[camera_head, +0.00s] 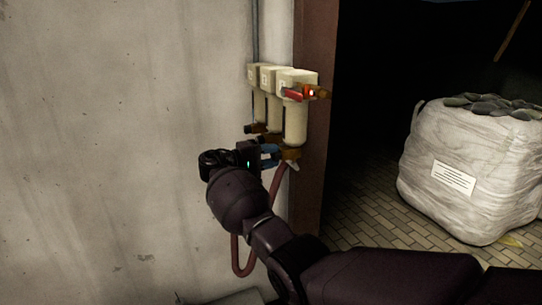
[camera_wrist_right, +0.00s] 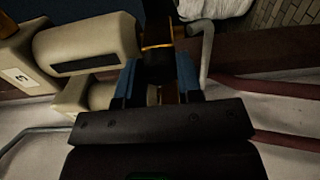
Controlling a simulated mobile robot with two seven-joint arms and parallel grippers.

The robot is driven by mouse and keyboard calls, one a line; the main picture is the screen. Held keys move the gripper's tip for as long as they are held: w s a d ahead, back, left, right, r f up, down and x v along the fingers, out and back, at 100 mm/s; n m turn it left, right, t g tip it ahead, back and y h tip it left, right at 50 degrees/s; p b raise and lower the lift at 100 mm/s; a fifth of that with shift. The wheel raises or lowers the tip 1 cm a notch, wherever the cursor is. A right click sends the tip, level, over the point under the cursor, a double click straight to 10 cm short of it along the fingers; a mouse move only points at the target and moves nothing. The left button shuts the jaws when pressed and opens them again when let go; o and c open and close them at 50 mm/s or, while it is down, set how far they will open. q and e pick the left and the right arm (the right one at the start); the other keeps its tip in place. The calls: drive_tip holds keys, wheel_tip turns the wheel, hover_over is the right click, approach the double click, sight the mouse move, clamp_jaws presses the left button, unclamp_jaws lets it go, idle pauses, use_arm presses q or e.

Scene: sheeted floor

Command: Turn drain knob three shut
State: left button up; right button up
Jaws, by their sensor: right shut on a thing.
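Three cream filter housings hang in a row on the wall; the nearest housing (camera_head: 295,118) has a brown-orange drain knob (camera_head: 291,153) at its bottom. In the right wrist view this housing (camera_wrist_right: 88,48) lies sideways and its head carries a label that reads 3. My right gripper (camera_head: 271,154) is at the bottom of the nearest housing. Its blue fingers (camera_wrist_right: 158,82) are shut on the dark drain knob (camera_wrist_right: 158,55), one finger on each side. The fingers partly hide the knob, and I cannot tell how far it is turned. My left gripper is not in view.
A red-handled valve (camera_head: 294,94) sticks out at the top of the nearest housing. A red hose (camera_head: 237,258) loops below the housings. A brown post (camera_head: 314,130) stands just right of them. A wrapped white bale (camera_head: 470,165) stands on the paved floor at right.

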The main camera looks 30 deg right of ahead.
drive_tip(key=o, duration=0.9)
drive_tip(key=shift+a, duration=0.55)
drive_tip(key=a, duration=0.3)
drive_tip(key=a+b, duration=0.1)
drive_tip(key=a, duration=0.2)
drive_tip(key=a+b, duration=0.1)
drive_tip(key=a, duration=0.2)
drive_tip(key=shift+w+a, duration=0.3)
drive_tip(key=shift+a, duration=0.05)
drive_tip(key=shift+w, duration=0.1)
